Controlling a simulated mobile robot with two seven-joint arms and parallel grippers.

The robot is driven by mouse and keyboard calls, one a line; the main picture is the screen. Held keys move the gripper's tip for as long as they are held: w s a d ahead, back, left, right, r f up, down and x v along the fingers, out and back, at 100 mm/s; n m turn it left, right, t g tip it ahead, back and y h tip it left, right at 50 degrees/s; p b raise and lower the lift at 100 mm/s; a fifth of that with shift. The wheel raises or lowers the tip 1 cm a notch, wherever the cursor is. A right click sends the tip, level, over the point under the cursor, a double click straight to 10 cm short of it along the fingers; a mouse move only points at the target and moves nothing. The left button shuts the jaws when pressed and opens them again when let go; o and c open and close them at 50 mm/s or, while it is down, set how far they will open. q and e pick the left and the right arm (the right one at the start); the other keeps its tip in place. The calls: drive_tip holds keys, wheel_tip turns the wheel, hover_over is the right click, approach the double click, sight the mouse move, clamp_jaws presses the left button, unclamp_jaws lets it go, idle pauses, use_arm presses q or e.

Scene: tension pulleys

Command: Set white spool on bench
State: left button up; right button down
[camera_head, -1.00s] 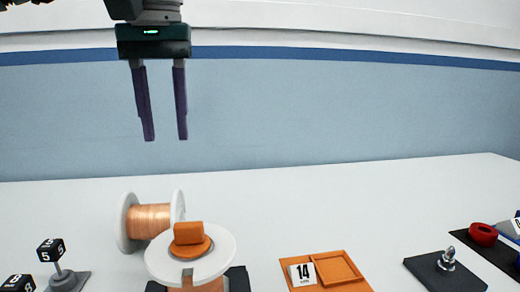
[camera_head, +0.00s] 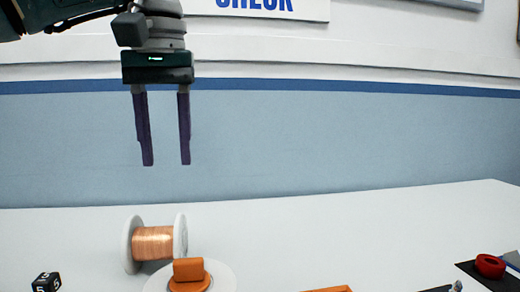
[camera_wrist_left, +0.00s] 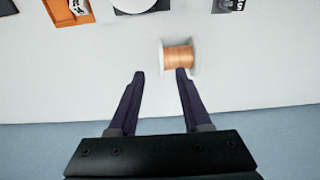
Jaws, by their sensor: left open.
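A white spool (camera_head: 127,246) wound with copper wire lies on its side on the white bench (camera_head: 330,240). It also shows in the left wrist view (camera_wrist_left: 178,57), just beyond the right-hand fingertip in that picture. A second white-flanged spool (camera_head: 222,277) with an orange knob (camera_head: 188,269) on top stands upright in front of it, cut off by the lower edge of the head view. My left gripper (camera_head: 166,163) is open and empty, pointing down, well above the bench and the lying spool. My right gripper is not in view.
A black number cube (camera_head: 46,282) is at the lower left. A red ring (camera_head: 490,265) lies on a dark mat at the right. An orange tray (camera_wrist_left: 65,12) shows in the left wrist view. The bench's middle and back are clear.

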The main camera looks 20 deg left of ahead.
sight(151, 231)
use_arm(q)
drive_tip(key=o, duration=0.4)
drive_tip(key=f+n+b, duration=0.1)
drive_tip(key=n, duration=0.1)
drive_tip(key=a+f+n+b, duration=0.1)
drive_tip(key=n, duration=0.1)
drive_tip(key=a+f+n+b, duration=0.1)
drive_tip(key=f+n, duration=0.1)
drive_tip(key=shift+a, duration=0.15)
drive_tip(key=o, duration=0.4)
drive_tip(key=a+f+n+b, duration=0.1)
drive_tip(key=n, duration=0.2)
drive_tip(key=a+f+n+b, duration=0.1)
drive_tip(key=n, duration=0.2)
drive_tip(key=f+n+b, duration=0.1)
drive_tip(key=n, duration=0.1)
drive_tip(key=shift+w+a+f+n+t+y, duration=0.1)
drive_tip(key=shift+a+f+n+t+y, duration=0.1)
drive_tip(key=shift+a+n+t+y, duration=0.15)
drive_tip(key=shift+c, duration=0.2)
drive_tip(key=n, duration=0.1)
drive_tip(key=a+f+n+b, duration=0.1)
drive_tip(key=shift+n, duration=0.65)
drive_tip(key=x, duration=0.4)
drive_tip(key=shift+f, duration=0.1)
drive_tip(key=shift+w+b+x, duration=0.2)
drive_tip(key=shift+x, duration=1.15)
drive_tip(key=shift+w+b+x, duration=0.2)
drive_tip(key=shift+x, duration=1.1)
